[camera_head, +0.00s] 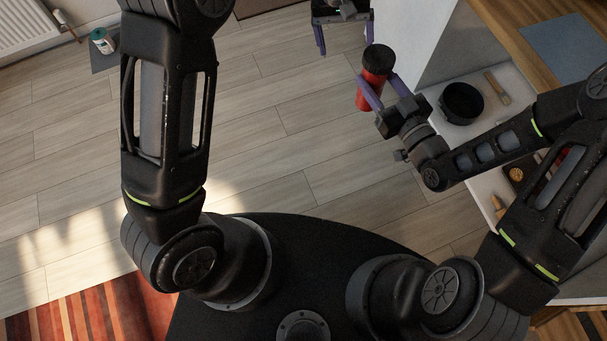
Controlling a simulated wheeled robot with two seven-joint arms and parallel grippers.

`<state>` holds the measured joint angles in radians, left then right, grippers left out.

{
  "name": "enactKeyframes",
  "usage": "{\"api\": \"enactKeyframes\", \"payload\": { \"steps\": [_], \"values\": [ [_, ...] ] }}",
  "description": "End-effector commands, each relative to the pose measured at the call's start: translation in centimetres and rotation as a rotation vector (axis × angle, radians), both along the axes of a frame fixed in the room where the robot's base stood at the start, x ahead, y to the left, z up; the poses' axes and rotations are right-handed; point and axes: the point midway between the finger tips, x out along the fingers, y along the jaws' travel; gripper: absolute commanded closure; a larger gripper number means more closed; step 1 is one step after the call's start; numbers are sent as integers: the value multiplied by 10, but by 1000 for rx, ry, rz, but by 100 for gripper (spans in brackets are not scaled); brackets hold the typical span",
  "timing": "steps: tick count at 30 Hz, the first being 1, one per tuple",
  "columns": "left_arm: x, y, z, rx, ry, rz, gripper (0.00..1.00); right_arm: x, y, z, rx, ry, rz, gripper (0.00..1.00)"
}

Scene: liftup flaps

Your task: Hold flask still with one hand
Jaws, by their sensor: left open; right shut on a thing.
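The flask (369,92) is a red cylinder with a black cap, held in the air in front of the white cabinet. My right gripper (376,88) is shut on the flask, with one purple finger on each side of its body. The flask looks slightly tilted in this view. My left gripper (344,38) is at the top edge of the head view, a little left of and beyond the flask cap. Its purple fingers are apart, with nothing seen between them, and it does not touch the flask.
A white cabinet (424,45) stands close to the right of the flask. Its shelf carries a black pot (461,103) and small items. A wooden countertop (508,38) is above. A green-and-white can (102,41) is far left on the floor. The floor (270,110) left of the flask is clear.

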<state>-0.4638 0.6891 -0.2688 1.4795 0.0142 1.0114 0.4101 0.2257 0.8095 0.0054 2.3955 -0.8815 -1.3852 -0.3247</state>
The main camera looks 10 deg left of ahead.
Motion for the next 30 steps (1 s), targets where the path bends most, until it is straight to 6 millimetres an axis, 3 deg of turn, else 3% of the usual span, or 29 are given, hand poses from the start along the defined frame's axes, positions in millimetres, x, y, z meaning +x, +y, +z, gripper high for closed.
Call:
{"api": "enactKeyframes", "payload": {
  "steps": [1,6,9,12,15,19,23,30],
  "values": [
    [-8,15,-42,-11,19,25,15,0,0,1,1,-3,0,100],
    [-70,35,-168,-49,20,-2,15,0,0,1,1,-3,0,100],
    [-123,41,-222,-79,16,-11,15,0,0,1,1,-3,0,100],
    [-179,42,-256,-110,6,-16,15,0,0,1,1,-3,0,100],
    [-226,39,-271,-138,-9,-17,15,0,0,1,1,-3,0,100],
    [-267,34,-276,-161,-27,-15,15,0,0,1,1,-3,0,100],
    [-285,32,-275,-172,-39,-14,15,0,0,1,1,-3,0,100],
    [-287,31,-274,-173,-44,-14,15,0,0,1,1,-3,0,100]
  ]
}}
